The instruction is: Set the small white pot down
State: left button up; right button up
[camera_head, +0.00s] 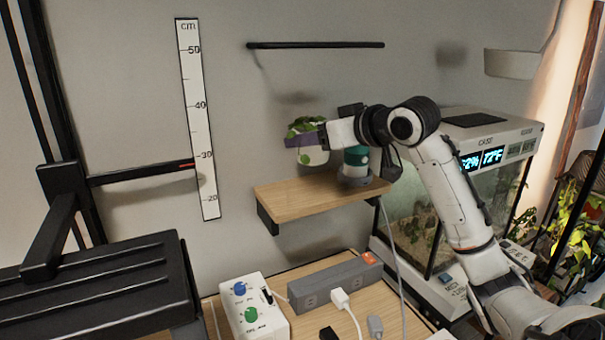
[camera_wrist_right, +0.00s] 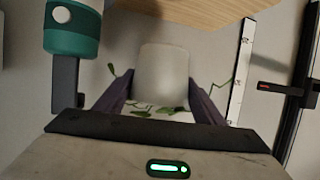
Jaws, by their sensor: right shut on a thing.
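The small white pot (camera_head: 312,156) with a green leafy plant (camera_head: 304,126) is in my right gripper (camera_head: 306,140). The purple fingers of that gripper are closed on the pot's sides. In the right wrist view the pot (camera_wrist_right: 163,72) sits between the two fingers (camera_wrist_right: 160,100), with leaves near the palm. In the head view the pot looks upright and above the wooden shelf (camera_head: 300,202), with a gap seeming to show below it. My left gripper is not in view.
A teal and white container (camera_head: 355,160) stands on the shelf's right part, close to my right wrist; it also shows in the wrist view (camera_wrist_right: 72,30). The shelf's left part is bare. A black rail (camera_head: 315,45) is above, a centimetre scale (camera_head: 197,115) left, a glass case (camera_head: 425,215) right.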

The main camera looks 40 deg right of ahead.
aim_at(313, 165)
notch_tip(313, 165, down, 2)
jog(key=shift+s+f, duration=0.1)
jog(key=shift+f, duration=0.1)
notch_tip(313, 165, down, 4)
jog(key=shift+r, duration=0.1)
jog(key=o, duration=1.3)
jog(key=shift+f, duration=0.25)
jog(key=shift+r, duration=0.15)
jog(key=b+v, duration=0.1)
jog(key=v, duration=1.1)
jog(key=shift+b, duration=0.3)
